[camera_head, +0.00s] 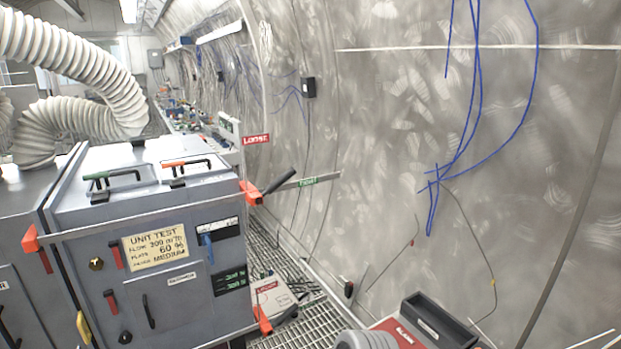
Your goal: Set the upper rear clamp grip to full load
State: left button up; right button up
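A grey box-shaped unit (190,235) stands at the left with a yellow "UNIT TEST" card (155,247) on its front. A long thin bar runs across its upper front, with an orange-red clamp piece (31,240) at its left end. Another orange-red clamp piece (250,191) sits at the unit's upper right corner. A black grip (279,181) angles up and right from it. A red label (256,139) is above this clamp, and a green label (307,181) is on the strip to its right; their small text is hard to read. Neither of my grippers is in view.
Another orange-red clamp piece (263,320) is at the unit's lower right. White corrugated hoses (75,60) arch over the upper left. A red and black case (420,325) stands at the bottom right. The curved steel wall (400,130) fills the right, with grated floor (320,300) before it.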

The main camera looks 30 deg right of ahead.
aim_at(277, 184)
jog(key=z, duration=0.85)
jog(key=i, duration=0.75)
jog(key=u, duration=0.75)
